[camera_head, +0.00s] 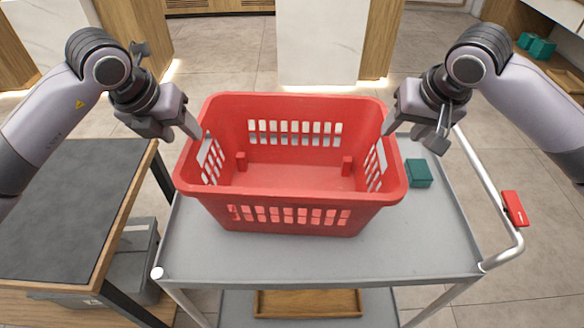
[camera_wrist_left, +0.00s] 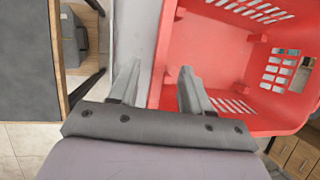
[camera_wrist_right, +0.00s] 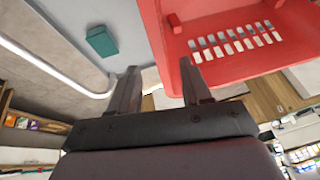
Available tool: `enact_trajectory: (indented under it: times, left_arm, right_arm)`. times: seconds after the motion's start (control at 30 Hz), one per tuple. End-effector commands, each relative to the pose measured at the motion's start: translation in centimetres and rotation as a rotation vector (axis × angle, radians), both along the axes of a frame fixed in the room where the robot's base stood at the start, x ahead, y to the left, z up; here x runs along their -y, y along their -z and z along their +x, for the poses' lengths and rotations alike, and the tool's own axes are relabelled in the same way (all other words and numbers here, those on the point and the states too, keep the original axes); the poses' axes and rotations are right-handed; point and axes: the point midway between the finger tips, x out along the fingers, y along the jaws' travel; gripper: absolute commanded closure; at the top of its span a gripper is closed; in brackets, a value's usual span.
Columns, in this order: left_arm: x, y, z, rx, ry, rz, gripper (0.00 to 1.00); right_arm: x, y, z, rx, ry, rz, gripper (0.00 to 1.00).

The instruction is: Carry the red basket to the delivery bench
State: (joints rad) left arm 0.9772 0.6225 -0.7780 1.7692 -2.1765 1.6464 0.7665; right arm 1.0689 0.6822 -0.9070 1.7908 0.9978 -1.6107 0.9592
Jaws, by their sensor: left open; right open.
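The red basket (camera_head: 290,215) stands upright and empty on the grey top of a cart (camera_head: 420,255). My left gripper (camera_head: 195,133) is at the basket's left rim, open. In the left wrist view its fingers (camera_wrist_left: 155,90) are on either side of the basket's wall (camera_wrist_left: 170,55). My right gripper (camera_head: 390,128) is at the basket's right rim, open. In the right wrist view its fingers (camera_wrist_right: 158,88) straddle the basket's wall (camera_wrist_right: 157,40). I cannot tell whether any finger touches the basket. No bench can be named for sure as the delivery bench.
A small green box (camera_head: 418,173) lies on the cart right of the basket. A dark-topped table (camera_head: 65,205) stands close at left, with a grey bin (camera_head: 138,245) beneath. Tiled floor lies beyond.

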Motion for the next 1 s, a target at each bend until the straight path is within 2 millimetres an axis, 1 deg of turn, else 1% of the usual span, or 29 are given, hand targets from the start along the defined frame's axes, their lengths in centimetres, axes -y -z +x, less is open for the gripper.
enact_trajectory:
  times: [0.13,0.3,0.5,0.67,0.9,0.93,0.97,1.0]
  left_arm:
    - [0.3,1.3,0.4,-0.003,0.000,-0.001,0.52]
    - [0.7,3.7,1.4,-0.005,0.000,-0.001,0.52]
    - [1.1,5.8,2.3,-0.003,0.000,-0.001,0.52]
    - [1.1,6.5,2.6,-0.001,0.000,0.001,0.52]
    - [1.1,6.5,2.6,-0.001,0.000,0.001,0.52]
    - [1.2,6.5,2.6,-0.001,0.000,0.000,0.55]
    - [1.2,6.5,2.6,-0.001,0.000,0.000,0.65]
    - [1.2,6.5,2.6,-0.001,0.000,0.000,0.78]
  right_arm:
    - [-0.2,1.3,0.5,-0.004,0.000,0.001,0.52]
    - [-0.4,3.6,1.5,-0.004,0.001,0.000,0.52]
    - [-0.7,5.8,2.4,-0.003,0.001,0.000,0.52]
    - [-0.8,6.5,2.7,-0.002,0.001,0.000,0.52]
    - [-0.8,6.5,2.7,-0.001,0.001,0.000,0.52]
    - [-0.8,6.5,2.7,-0.001,0.001,0.000,0.55]
    - [-0.8,6.5,2.7,-0.001,0.001,0.000,0.65]
    - [-0.8,6.5,2.7,-0.001,0.001,0.000,0.78]
